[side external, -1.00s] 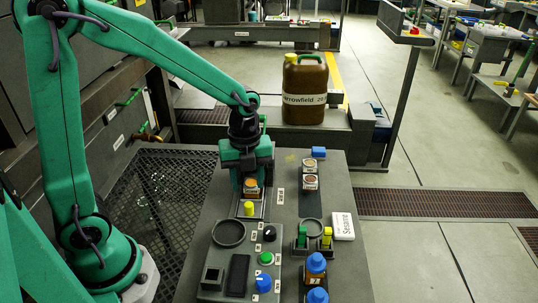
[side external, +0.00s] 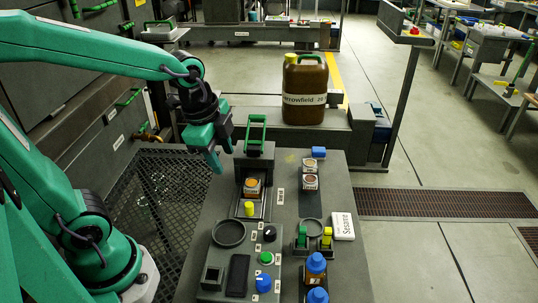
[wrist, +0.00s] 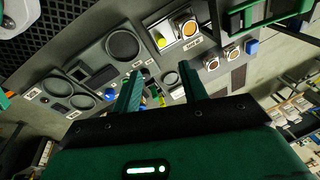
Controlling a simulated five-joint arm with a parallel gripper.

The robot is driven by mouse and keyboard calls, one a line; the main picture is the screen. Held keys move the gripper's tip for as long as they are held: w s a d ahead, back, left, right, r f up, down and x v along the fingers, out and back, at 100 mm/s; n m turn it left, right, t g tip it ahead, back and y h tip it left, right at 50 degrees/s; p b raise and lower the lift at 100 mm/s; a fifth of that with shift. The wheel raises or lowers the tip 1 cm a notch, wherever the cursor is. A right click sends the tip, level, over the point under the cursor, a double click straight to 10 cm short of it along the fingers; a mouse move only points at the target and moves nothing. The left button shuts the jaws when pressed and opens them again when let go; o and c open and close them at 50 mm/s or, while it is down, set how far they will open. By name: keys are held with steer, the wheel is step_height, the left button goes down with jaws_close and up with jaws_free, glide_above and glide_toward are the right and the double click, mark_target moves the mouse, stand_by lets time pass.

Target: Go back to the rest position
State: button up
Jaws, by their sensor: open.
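My gripper (side external: 222,148) is open and empty, raised to the left of the grey press housing with the green handle (side external: 256,135). Its two fingers (wrist: 162,88) stand apart in the wrist view with nothing between them. A small container with orange contents (side external: 252,186) sits in the opening of the housing, clear of my gripper. It also shows in the wrist view (wrist: 189,28). A yellow cylinder (side external: 249,209) stands in front of it.
Blue-capped bottles (side external: 316,263), a white "Sesame" card (side external: 342,226) and a control panel with buttons (side external: 265,258) are on the grey bench. A large brown jug (side external: 305,92) stands behind. A black mesh platform (side external: 150,205) lies to the left. Air above the mesh is free.

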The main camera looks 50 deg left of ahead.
steer(key=s+a+r+n+t, duration=0.1)
steer(key=s+r+n, duration=0.3)
steer(key=n, duration=0.7)
steer(key=shift+s+r+n+t, duration=0.35)
steer(key=shift+s+t, duration=0.55)
steer(key=shift+s, duration=0.3)
